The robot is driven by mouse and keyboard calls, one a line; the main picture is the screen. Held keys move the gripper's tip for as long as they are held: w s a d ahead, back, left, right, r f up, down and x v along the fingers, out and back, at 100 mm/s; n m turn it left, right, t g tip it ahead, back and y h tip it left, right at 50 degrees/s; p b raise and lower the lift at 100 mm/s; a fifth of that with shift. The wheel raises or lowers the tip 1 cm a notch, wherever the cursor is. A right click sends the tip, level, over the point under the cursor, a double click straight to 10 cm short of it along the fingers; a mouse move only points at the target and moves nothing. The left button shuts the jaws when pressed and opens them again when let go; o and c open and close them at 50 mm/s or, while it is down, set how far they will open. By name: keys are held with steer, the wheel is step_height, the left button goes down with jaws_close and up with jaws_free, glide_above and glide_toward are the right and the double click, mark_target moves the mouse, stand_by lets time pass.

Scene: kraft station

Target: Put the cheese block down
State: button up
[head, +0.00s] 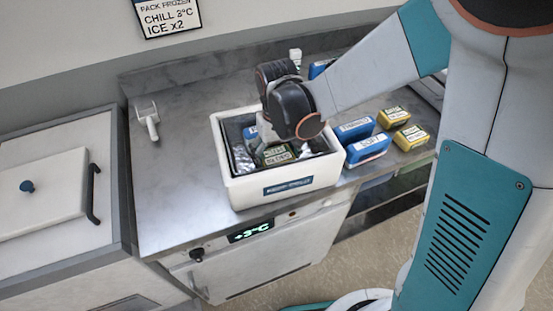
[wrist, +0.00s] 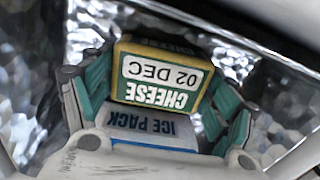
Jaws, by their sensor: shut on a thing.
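The cheese block (wrist: 160,75) is yellow with a green and white label reading CHEESE 02 DEC. In the wrist view it lies between the teal fingers of my gripper (wrist: 162,88), which is shut on it. In the head view my gripper (head: 272,138) reaches down into a white box (head: 285,203) with a silvery lining, and a green-labelled block (head: 276,155), apparently the cheese, shows below it. A blue and white ice pack (wrist: 150,128) shows beside the cheese in the wrist view. Whether the cheese touches the ice pack or box floor cannot be told.
Blue packs (head: 368,149) and yellow blocks (head: 411,137) stand on the counter right of the box. A white scanner-like tool (head: 147,119) lies at the left. The box walls surround my gripper.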

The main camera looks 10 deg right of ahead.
mark_target(276, 155)
steer(key=shift+f, duration=0.1)
steer(key=o, duration=1.2)
step_height(276, 155, up, 12)
steer(key=p, duration=0.8)
steer(key=shift+p, duration=0.35)
